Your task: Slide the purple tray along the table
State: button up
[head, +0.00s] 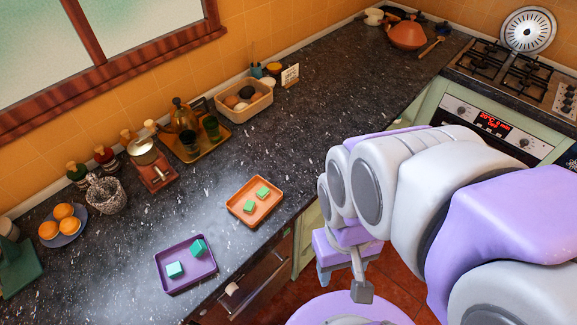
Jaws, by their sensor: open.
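The purple tray (187,280) lies flat on the dark stone counter (130,240), near its front edge at the lower left of the head view. My arm hides part of the counter's front and the oven.
An orange tray (240,216) with two green blocks lies between the purple tray and my arm. Behind stand a brown tray with bottles (208,143), a jar, a basket (243,100) and a plate of oranges (66,238). Bare counter lies left of the purple tray.

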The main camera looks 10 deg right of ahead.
aim_at(196, 269)
jog(key=j+u, duration=0.1)
jog(key=u, duration=0.3)
jog(key=k+j+u, duration=0.1)
jog(key=u, duration=0.25)
jog(key=j+u, duration=0.2)
jog(key=u, duration=0.2)
jog(key=z, duration=1.75)
jog(key=k+j, duration=0.45)
jog(key=j, duration=0.15)
jog(key=k+j, duration=0.5)
jog(key=j, duration=0.1)
